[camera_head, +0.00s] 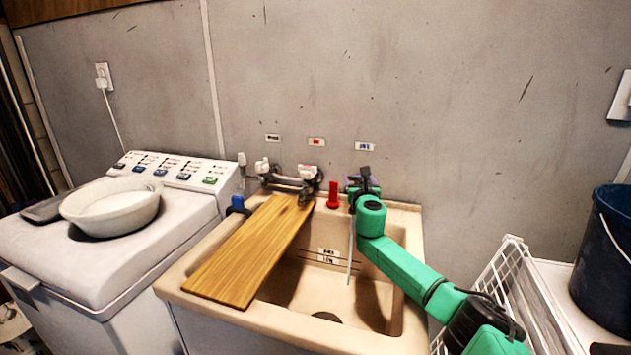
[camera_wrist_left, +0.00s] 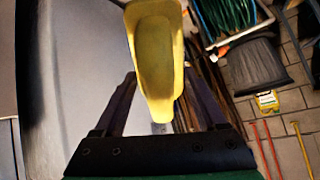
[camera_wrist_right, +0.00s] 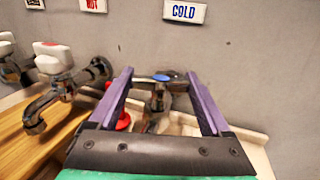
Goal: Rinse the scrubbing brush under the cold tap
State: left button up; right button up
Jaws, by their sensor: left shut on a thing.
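My left gripper (camera_wrist_left: 158,85) is shut on a yellow, hollow, scoop-shaped thing (camera_wrist_left: 155,55) in the left wrist view; I see no bristles, so I cannot tell whether it is the scrubbing brush. This gripper is outside the head view. My right gripper (camera_head: 362,184) is at the cold tap behind the sink (camera_head: 405,318). In the right wrist view its fingers (camera_wrist_right: 160,78) are apart, with the blue-topped cold tap (camera_wrist_right: 160,92) between and beyond them; contact cannot be told. A thin pale stream (camera_head: 350,250), apparently water, falls into the sink.
A wooden board (camera_head: 245,255) covers the sink's left part. A red bottle-like thing (camera_head: 333,196) and another tap (camera_head: 300,178) stand at the back. A washing machine (camera_head: 70,250) with a white basin (camera_head: 112,208) is left. A wire rack (camera_head: 500,285) and dark bucket (camera_head: 605,265) are right.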

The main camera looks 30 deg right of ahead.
pick_arm(q)
notch_tip(320, 180, up, 2)
jog(key=shift+p, duration=0.9)
pick_arm(e)
jog(key=shift+w+a+r+m+g+h, duration=0.15)
jog(key=shift+r+m+g+h, duration=0.15)
jog(key=shift+m+g+h, duration=0.4)
pick_arm(q)
jog(key=shift+r+p, duration=0.35)
pick_arm(e)
jog(key=shift+m+g+h, duration=0.5)
jog(key=shift+m+h, duration=0.1)
jog(key=shift+h, duration=0.2)
pick_arm(q)
jog(key=shift+f, duration=0.1)
pick_arm(e)
jog(key=shift+f+m+g+h, duration=0.25)
jog(key=shift+m+g+h, duration=0.3)
jog(key=shift+g, duration=0.25)
jog(key=o, duration=1.2)
jog(key=shift+c, duration=0.2)
